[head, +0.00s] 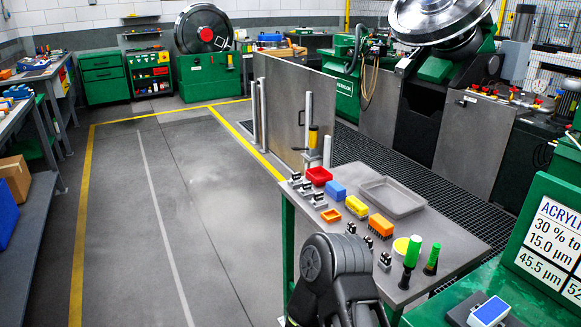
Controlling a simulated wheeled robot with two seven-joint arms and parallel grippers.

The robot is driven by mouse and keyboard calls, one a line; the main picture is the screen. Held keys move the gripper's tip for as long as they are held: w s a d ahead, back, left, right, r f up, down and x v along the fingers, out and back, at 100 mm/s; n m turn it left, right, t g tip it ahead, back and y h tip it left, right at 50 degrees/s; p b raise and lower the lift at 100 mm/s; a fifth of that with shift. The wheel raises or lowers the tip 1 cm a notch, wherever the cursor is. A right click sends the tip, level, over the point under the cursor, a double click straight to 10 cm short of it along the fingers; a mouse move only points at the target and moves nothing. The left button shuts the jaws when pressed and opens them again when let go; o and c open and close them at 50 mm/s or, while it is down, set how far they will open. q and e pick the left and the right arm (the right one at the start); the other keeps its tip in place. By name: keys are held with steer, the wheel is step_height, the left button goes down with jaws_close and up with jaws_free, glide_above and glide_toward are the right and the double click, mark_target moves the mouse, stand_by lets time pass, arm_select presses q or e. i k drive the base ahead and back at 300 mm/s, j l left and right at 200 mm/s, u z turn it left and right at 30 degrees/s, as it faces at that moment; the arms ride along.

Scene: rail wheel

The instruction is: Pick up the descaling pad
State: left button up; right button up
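No item is labelled as the descaling pad, so I cannot tell for certain which one it is. Pad-like blocks lie on the grey table (425,232): a blue block (336,191), a yellow block (356,207) and an orange ribbed block (381,226). They sit in a slanting row, apart from each other. A dark link, apparently of my own arm, rises at the bottom centre in front of the table. No fingers of either gripper show in the head view.
A red bin (319,176), a small orange tray (331,215), an empty grey tray (391,197) and green-handled tools (412,252) share the table. A green panel with a sign (553,243) stands at right. Open floor (190,220) lies left.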

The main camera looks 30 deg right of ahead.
mark_target(335, 190)
steer(key=i+j, duration=0.1)
steer(key=i, duration=2.7)
steer(key=l+z, duration=0.1)
steer(key=z, duration=4.2)
